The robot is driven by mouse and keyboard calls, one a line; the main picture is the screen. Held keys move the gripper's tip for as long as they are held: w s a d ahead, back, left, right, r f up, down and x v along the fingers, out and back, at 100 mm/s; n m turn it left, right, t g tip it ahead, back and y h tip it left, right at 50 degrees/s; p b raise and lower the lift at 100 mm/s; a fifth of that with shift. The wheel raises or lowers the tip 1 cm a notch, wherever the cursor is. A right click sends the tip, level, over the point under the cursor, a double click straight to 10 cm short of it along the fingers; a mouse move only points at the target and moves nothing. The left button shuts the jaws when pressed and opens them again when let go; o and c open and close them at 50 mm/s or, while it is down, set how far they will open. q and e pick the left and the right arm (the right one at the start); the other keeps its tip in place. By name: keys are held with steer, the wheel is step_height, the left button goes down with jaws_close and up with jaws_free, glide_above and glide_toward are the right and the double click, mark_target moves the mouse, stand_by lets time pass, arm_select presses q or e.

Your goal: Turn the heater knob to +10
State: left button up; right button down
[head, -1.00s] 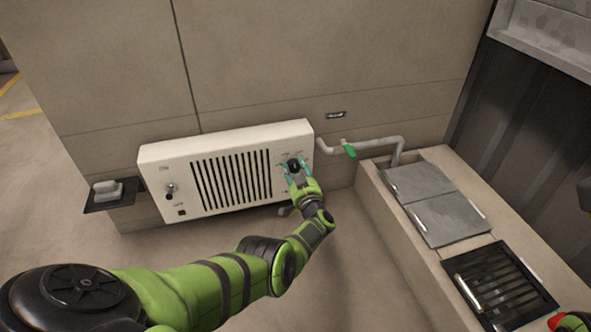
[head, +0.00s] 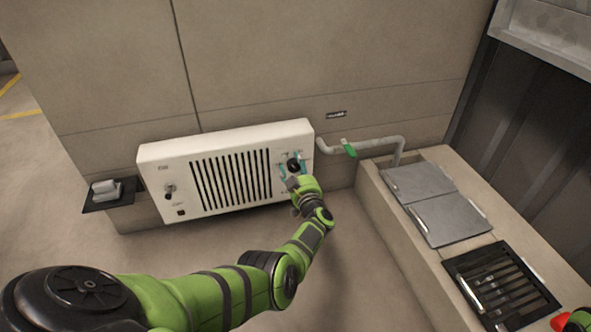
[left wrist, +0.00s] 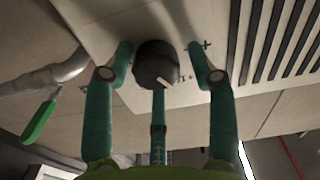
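The white heater (head: 180,150) is mounted on the wall, with a dark vent grille in its middle. Its round black knob (head: 294,165) is at the right end of the front and also shows large in the left wrist view (left wrist: 157,62). A pale mark shows on the knob's lower side there, and a small plus-like mark is on the panel beside it. My left gripper (head: 293,164) has its teal fingers spread around the knob; in the left wrist view (left wrist: 159,58) small gaps show between side fingers and knob. The scale numbers are too small to read.
A smaller knob (head: 169,191) is on the heater's left end. A grey pipe (head: 375,144) with a green lever (head: 348,149) runs just right of the heater. A ledge with grey lids (head: 450,219) and a black grate (head: 501,283) stands at the right.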

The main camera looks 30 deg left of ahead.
arm_select(q)
steer(key=shift+d+f, duration=0.1)
steer(key=shift+d, duration=0.05)
steer(key=shift+r, duration=0.65)
step_height(320, 180, up, 9)
steer(key=shift+f, duration=0.15)
stand_by(0.3)
